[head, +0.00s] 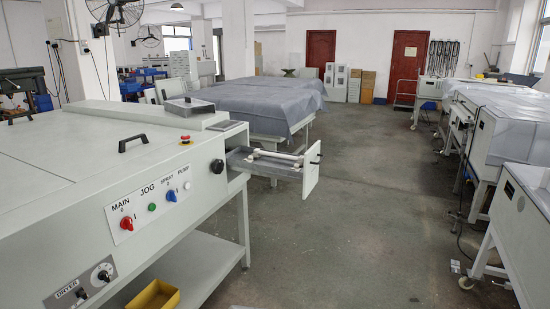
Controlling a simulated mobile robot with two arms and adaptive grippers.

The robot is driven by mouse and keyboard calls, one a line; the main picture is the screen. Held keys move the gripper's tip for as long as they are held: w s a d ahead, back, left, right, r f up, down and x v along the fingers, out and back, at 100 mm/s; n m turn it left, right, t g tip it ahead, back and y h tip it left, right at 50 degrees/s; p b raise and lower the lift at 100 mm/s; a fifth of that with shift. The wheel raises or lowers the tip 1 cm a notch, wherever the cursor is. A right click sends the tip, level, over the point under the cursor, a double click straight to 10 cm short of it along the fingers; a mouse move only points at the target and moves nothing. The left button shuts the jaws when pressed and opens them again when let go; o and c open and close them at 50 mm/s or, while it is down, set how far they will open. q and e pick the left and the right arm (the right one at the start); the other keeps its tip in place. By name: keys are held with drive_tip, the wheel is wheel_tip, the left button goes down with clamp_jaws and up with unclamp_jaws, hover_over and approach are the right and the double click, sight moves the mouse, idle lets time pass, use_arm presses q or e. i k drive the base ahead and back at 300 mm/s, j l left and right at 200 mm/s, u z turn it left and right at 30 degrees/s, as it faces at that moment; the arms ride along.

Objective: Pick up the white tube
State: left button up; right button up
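A white tube (275,156) lies lengthwise in the open metal drawer (257,167) that sticks out of the right end of the plate processor (60,180). White fittings show near both ends of the tube. The drawer has a white front panel (312,170) at its right end. Neither of my grippers shows in the head view.
The processor's control panel (148,205) has red, green and blue controls. A yellow tray (155,296) sits low below it. A cloth-covered table (265,100) stands behind the drawer. Grey floor (370,220) is open to the right, up to the white machines (510,135).

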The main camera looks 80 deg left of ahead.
sight(257, 151)
drive_tip(key=u, duration=2.7)
drive_tip(key=i+l+u, duration=0.15)
drive_tip(key=u, duration=0.8)
drive_tip(key=i+l+u, duration=0.2)
drive_tip(key=l+u, duration=0.15)
drive_tip(key=l, duration=0.35)
drive_tip(key=i+l+u, duration=0.15)
drive_tip(key=l+u, duration=0.25)
drive_tip(key=l, duration=0.35)
drive_tip(key=l+u, duration=0.35)
drive_tip(key=l, duration=0.4)
